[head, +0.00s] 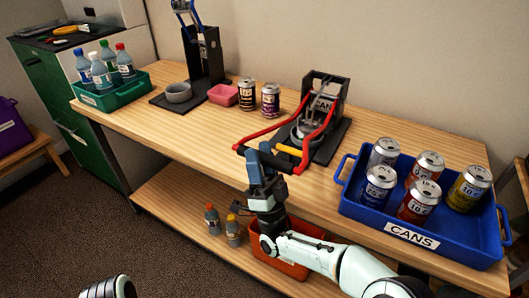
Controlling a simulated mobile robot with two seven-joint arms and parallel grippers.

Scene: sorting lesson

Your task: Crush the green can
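No green can shows in the head view. The can crusher (325,84) is a black upright frame with a "CAN" label on a dark base, towards the back of the wooden table. A grey round part sits low in the crusher, and I cannot tell whether a can is there. My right gripper (262,157), with blue fingers, is at the handle's front bar, left of the yellow grip. I cannot tell whether its fingers close on the bar. My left gripper is out of view.
A blue "CANS" tray (412,236) holds several cans at the right. A green crate (113,98) holds bottles. An orange bin (290,268) stands below.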

